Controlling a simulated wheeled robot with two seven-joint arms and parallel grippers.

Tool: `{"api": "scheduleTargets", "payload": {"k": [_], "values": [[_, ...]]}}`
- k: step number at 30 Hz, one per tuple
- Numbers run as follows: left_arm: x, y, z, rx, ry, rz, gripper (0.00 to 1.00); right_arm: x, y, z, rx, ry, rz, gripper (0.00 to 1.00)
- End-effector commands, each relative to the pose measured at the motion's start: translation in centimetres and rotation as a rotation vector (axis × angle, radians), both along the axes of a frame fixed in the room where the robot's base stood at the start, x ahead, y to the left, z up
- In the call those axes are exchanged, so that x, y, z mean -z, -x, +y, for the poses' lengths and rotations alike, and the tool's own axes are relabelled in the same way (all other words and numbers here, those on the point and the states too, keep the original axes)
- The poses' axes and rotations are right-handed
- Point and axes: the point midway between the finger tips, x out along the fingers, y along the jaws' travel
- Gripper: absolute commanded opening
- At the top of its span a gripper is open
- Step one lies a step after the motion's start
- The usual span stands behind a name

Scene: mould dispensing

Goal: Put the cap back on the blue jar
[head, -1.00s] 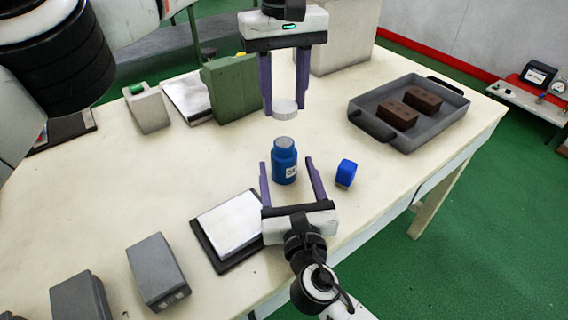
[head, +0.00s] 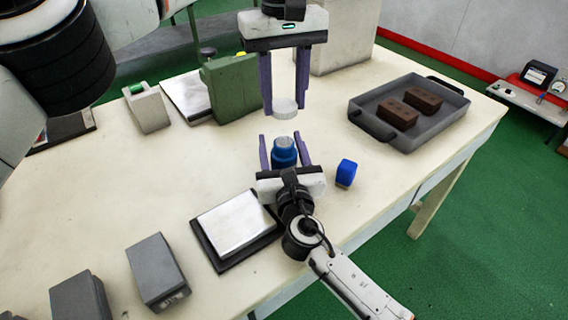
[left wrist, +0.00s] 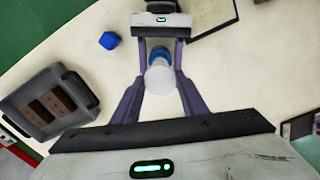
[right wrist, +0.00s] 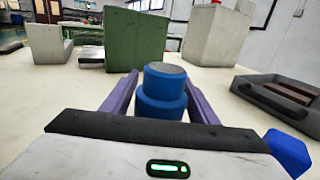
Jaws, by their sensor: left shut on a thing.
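The blue jar (head: 284,157) stands upright on the table with its pale top uncapped; it also shows in the right wrist view (right wrist: 163,92). My left gripper (head: 285,106) points down above the jar, shut on the round white cap (head: 285,112). The cap hangs over the jar, apart from it, and hides part of the jar in the left wrist view (left wrist: 160,80). My right gripper (head: 283,140) is level and low, its fingers on both sides of the jar. Gaps show between the fingers and the jar, so it is open.
A small blue block (head: 346,173) stands right of the jar. A grey tray (head: 440,120) with two brown bricks lies at right. A green container (head: 233,88) stands behind left. A plate (head: 203,246) lies front left, near grey boxes (head: 157,270). The left table middle is clear.

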Motion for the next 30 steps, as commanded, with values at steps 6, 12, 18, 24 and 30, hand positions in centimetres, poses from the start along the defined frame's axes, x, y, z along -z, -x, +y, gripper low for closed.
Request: {"api": "scheduleTargets", "payload": {"k": [6, 12, 18, 24, 30], "values": [[0.0, 0.0, 0.0, 0.0, 0.0, 0.0, 0.19, 0.0, 0.0, 0.0, 0.0, 0.001, 0.0, 0.16], [0.8, 0.1, 0.0, 0.001, -0.001, 0.003, 0.19, 0.1, 0.0, 0.0, 0.0, 0.001, 0.001, 0.04], [3.8, 0.1, 0.0, 0.0, -0.003, 0.003, 0.19, 0.1, 0.0, 0.0, 0.0, 0.001, 0.001, 0.04], [5.0, 0.2, 0.0, 0.0, -0.003, 0.0, 0.19, 0.1, 0.0, 0.0, 0.0, 0.001, 0.001, 0.04], [5.0, 0.2, 0.0, 0.0, -0.003, 0.0, 0.19, 0.1, 0.0, 0.0, 0.0, 0.001, 0.001, 0.04]]}}
